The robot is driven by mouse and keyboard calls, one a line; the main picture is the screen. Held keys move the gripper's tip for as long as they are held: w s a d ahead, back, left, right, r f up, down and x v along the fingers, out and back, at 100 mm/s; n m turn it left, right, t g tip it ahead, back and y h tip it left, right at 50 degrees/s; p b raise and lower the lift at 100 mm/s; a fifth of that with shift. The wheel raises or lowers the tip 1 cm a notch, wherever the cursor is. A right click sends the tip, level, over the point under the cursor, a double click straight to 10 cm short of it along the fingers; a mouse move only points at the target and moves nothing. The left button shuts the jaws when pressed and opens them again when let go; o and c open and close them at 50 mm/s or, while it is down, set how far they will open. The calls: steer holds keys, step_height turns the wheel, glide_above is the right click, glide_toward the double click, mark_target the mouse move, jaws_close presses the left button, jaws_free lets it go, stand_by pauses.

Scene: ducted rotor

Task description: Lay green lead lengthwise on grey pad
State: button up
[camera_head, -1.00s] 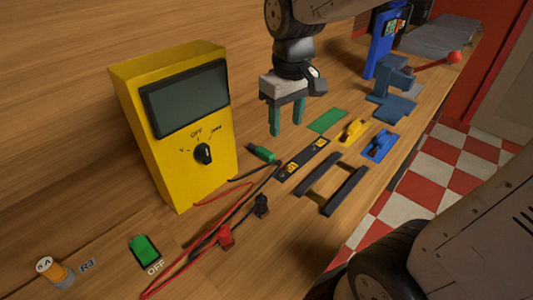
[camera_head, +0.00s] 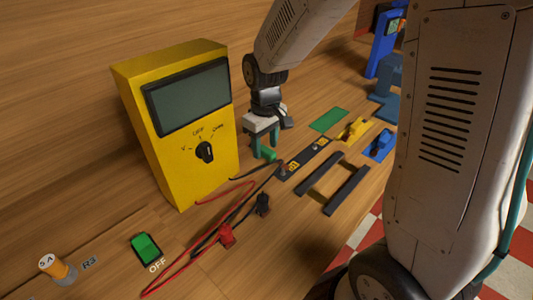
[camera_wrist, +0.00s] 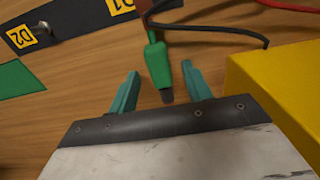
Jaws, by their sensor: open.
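The green lead (camera_head: 268,155) lies on the wooden bench beside the yellow meter. In the wrist view its green body (camera_wrist: 157,62) points with a grey tip towards my gripper, and a dark wire runs near its far end. My gripper (camera_head: 264,148) is open and low over the lead. In the wrist view its two teal fingers (camera_wrist: 160,72) stand on either side of the lead's near end, with gaps between. I cannot pick out a clearly grey pad; a dark strip marked D1 and D2 (camera_head: 293,165) lies just right of the lead.
The yellow meter (camera_head: 185,165) stands close left of my gripper. A green pad (camera_head: 328,120), a yellow lever piece (camera_head: 353,130), a blue piece (camera_head: 380,144) and two dark bars (camera_head: 347,190) lie to the right. Red (camera_head: 227,236) and black (camera_head: 263,205) leads lie in front. My arm hides the right side.

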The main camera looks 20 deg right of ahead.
steer(key=shift+f, duration=0.35)
jaws_close()
steer(key=shift+r, duration=0.15)
